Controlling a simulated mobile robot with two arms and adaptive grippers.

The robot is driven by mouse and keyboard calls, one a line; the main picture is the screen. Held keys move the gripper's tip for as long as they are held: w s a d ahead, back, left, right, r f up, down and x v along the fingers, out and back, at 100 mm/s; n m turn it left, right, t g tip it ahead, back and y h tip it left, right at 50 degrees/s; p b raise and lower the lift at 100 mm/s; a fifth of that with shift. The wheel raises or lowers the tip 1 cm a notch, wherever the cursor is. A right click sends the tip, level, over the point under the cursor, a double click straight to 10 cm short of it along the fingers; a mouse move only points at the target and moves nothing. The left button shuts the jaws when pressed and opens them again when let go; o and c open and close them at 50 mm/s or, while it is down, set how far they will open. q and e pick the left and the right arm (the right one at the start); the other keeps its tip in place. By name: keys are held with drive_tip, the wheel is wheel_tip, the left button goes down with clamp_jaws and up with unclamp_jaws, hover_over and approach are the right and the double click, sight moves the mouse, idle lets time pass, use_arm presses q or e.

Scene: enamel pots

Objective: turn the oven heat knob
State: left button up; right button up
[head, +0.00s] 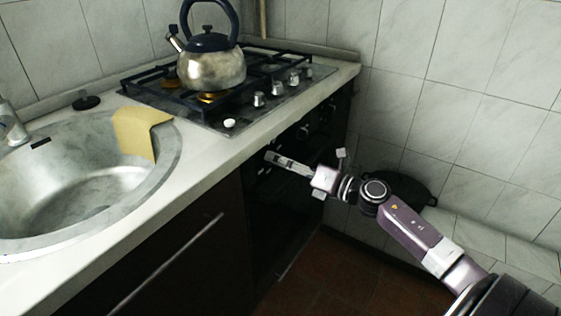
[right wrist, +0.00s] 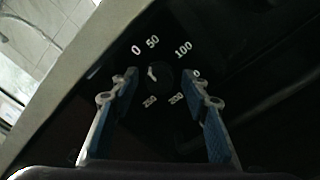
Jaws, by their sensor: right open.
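The oven heat knob (right wrist: 158,77) is dark and round with a small light pointer mark. White numbers such as 0, 50 and 100 ring it on a black panel. In the right wrist view my right gripper (right wrist: 159,84) is open, with one blue-padded finger on each side of the knob. I cannot tell whether either finger touches it. In the head view my right gripper (head: 284,162) is at the front of the dark oven (head: 276,218), below the counter edge. The heat knob cannot be made out there. My left gripper is not in view.
A steel kettle (head: 213,71) stands on the gas hob (head: 160,96), above the oven. The counter edge (head: 215,157) runs just over the gripper. A steel sink (head: 60,205) with a yellow cloth (head: 140,127) is at left. A dark pan (head: 412,187) lies behind my arm.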

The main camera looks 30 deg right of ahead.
drive_tip(key=shift+s, duration=0.1)
drive_tip(key=v, duration=1.1)
drive_tip(key=shift+s+d, duration=0.15)
drive_tip(key=shift+s, duration=0.25)
